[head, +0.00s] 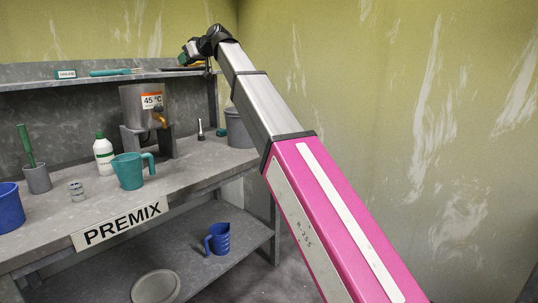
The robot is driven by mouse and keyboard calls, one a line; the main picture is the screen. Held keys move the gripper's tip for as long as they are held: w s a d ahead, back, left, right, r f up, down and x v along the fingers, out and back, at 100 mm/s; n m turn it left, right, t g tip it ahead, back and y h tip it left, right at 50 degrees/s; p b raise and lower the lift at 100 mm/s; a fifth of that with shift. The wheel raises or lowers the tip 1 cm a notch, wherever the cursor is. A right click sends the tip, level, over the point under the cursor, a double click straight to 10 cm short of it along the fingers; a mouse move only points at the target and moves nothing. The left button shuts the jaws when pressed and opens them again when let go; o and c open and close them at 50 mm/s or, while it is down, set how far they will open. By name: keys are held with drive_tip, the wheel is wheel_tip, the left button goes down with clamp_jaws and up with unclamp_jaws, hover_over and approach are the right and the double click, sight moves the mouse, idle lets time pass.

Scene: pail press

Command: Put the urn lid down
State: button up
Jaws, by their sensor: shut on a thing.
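My gripper (188,53) is small and far off at the end of my raised arm, in front of the upper shelf and above and right of the urn. It is shut on the urn lid, which I can hardly make out at this size. The grey urn (130,100) with a "45 °C" label and an orange tap stands on a dark stand on the bench. No lid shows on top of it.
The grey bench (100,198) holds a green jug (128,172), a white bottle (104,155), a blue container (9,208) and a grey pail (238,128). Tools lie on the upper shelf (35,84). A blue jug (218,239) and a grey disc (155,288) are below.

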drive_tip(key=w+d+f+m+t+h, duration=0.25)
drive_tip(key=d+f, duration=0.45)
drive_tip(key=d, duration=0.5)
drive_tip(key=w+d+f+m+t+h, duration=0.2)
drive_tip(key=w+d+f+m+h, duration=0.15)
drive_tip(key=d+f, duration=0.65)
drive_tip(key=w+d+f+m+t+h, duration=0.25)
drive_tip(key=d+f, duration=0.25)
drive_tip(key=d, duration=0.8)
drive_tip(key=s+d+f+m+h, duration=0.1)
drive_tip(key=d+f+m, duration=0.1)
drive_tip(key=d, duration=0.5)
drive_tip(key=s+d+f+m+h, duration=0.2)
drive_tip(key=d+f, duration=0.3)
drive_tip(key=d, duration=0.3)
drive_tip(key=shift+s+t, duration=0.25)
drive_tip(key=shift+t, duration=0.05)
drive_tip(key=shift+h, duration=0.25)
